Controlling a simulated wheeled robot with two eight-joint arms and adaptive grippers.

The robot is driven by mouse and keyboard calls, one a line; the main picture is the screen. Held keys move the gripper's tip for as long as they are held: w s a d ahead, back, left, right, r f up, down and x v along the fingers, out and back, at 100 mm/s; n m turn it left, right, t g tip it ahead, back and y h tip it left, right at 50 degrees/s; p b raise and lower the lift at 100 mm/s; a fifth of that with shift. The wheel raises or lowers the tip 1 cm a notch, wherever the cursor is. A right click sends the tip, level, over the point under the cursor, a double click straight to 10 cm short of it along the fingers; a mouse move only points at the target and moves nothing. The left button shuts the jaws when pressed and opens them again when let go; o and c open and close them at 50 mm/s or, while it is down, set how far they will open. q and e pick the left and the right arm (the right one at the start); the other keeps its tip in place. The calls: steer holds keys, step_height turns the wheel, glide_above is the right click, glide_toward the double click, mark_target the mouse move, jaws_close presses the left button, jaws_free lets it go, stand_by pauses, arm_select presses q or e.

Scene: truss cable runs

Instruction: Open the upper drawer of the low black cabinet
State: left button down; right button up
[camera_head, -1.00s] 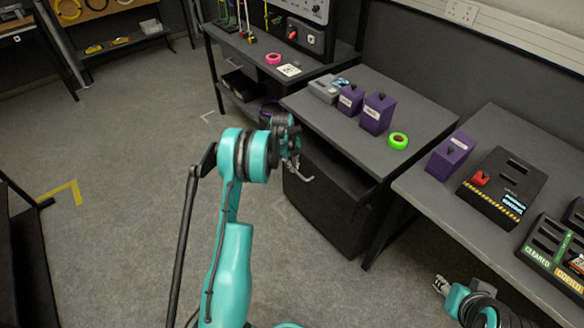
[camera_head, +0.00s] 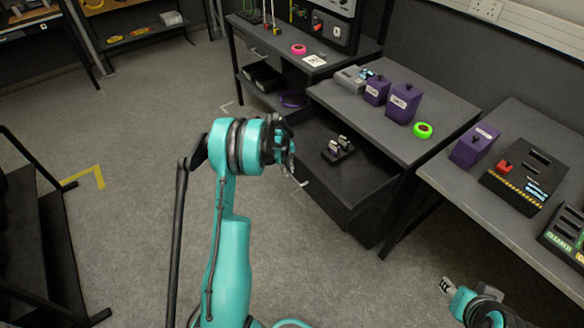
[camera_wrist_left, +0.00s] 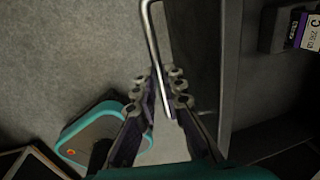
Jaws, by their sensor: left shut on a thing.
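The low black cabinet (camera_head: 345,222) stands under the middle grey table. Its upper drawer (camera_head: 365,182) is pulled out toward the left, and a small black holder with several light-topped items (camera_head: 338,150) shows inside. My left gripper (camera_head: 287,160) is at the drawer's front, shut on its metal bar handle (camera_head: 302,183). In the left wrist view the handle (camera_wrist_left: 150,35) runs between the fingers (camera_wrist_left: 163,95), with the drawer front beside it. Part of the holder shows at right there. My right gripper (camera_head: 446,286) is low at the right, away from the cabinet; its fingers are too small to judge.
The right table (camera_head: 455,185) carries another purple box and a black panel with a red part (camera_head: 504,166). Open floor (camera_head: 130,200) lies left of the cabinet.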

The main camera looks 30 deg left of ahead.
arm_select(q)
steer(key=shift+s+a, duration=0.1)
steer(key=shift+s, duration=0.2)
steer(key=c, duration=1.6)
jaws_free()
step_height(320, 180, up, 12)
steer(key=s, duration=0.2)
steer(key=shift+a, duration=0.45)
steer(key=shift+f, duration=0.1)
